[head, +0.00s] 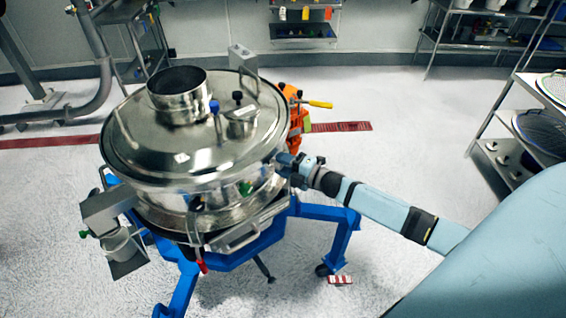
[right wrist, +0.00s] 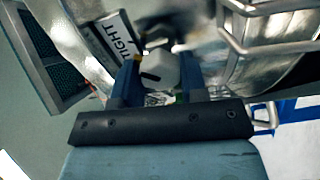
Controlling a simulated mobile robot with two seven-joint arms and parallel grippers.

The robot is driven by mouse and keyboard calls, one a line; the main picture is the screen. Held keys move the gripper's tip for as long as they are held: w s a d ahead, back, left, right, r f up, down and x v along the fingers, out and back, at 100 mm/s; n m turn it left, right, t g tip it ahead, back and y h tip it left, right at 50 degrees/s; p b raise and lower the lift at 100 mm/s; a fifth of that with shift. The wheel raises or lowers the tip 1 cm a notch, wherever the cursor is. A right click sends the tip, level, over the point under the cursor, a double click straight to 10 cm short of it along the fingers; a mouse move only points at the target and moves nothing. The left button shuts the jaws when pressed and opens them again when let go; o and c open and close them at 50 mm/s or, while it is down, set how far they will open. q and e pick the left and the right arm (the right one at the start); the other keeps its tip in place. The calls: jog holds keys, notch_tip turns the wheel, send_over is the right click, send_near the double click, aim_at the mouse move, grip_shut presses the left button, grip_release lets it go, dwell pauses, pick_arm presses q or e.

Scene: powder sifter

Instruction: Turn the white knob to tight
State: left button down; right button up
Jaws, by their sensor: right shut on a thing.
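The white knob (right wrist: 160,70) shows in the right wrist view between the two blue fingers of my right gripper (right wrist: 158,75). The gripper is shut on it. A dark mark runs across the knob's face. A label reading "TIGHT" (right wrist: 122,38) is just left of the knob in that view. In the head view my right gripper (head: 285,163) reaches the right side of the steel sifter (head: 150,150), and the knob is hidden there. My left gripper is not in view.
The sifter stands on a blue wheeled frame (head: 340,215). An orange part with a yellow handle (head: 320,104) sits behind my gripper. A shelf rack (head: 500,110) stands at the right. The floor between is mostly clear.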

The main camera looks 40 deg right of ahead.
jog(key=shift+m, duration=0.3)
dwell(0.4)
jog(key=o, duration=0.9)
jog(key=shift+s, duration=0.1)
jog(key=b+v, duration=0.2)
jog(key=v, duration=1.1)
jog(key=shift+s+d, duration=0.25)
jog(key=shift+d, duration=0.05)
